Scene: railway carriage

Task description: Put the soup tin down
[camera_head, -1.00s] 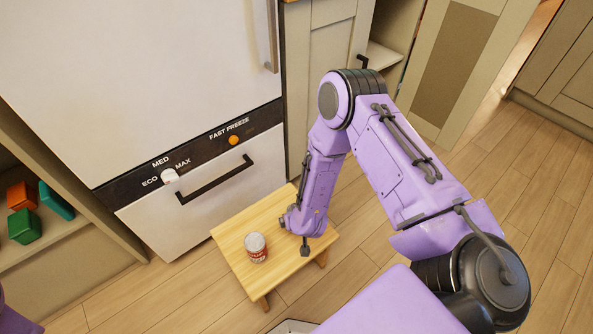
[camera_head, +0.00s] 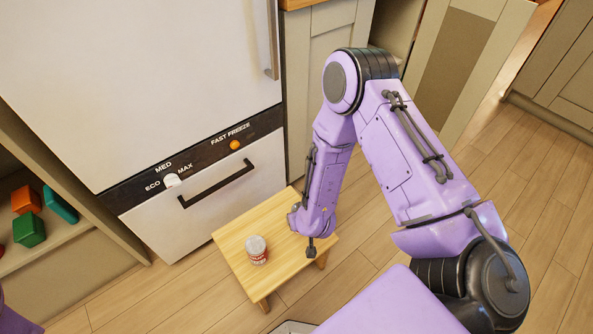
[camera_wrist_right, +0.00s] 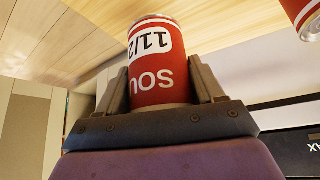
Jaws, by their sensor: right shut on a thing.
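My right gripper (camera_wrist_right: 162,85) is shut on a red soup tin (camera_wrist_right: 155,55) with a white label panel; its lettering appears upside down in the right wrist view. My right forearm hides this gripper and tin in the head view. A second red and white tin (camera_head: 257,250) stands upright on a small wooden table (camera_head: 236,237). A red tin also shows at the wrist view's upper right corner (camera_wrist_right: 308,18). I cannot tell whether the held tin touches the tabletop. My left gripper is out of view.
A white fridge-freezer (camera_head: 190,70) with a black handle (camera_head: 217,183) stands behind the table. A shelf at the left holds a green block (camera_head: 29,230), an orange block (camera_head: 26,200) and a teal block (camera_head: 59,203). Cabinets stand behind my right arm. Wooden floor (camera_head: 500,200) is clear at right.

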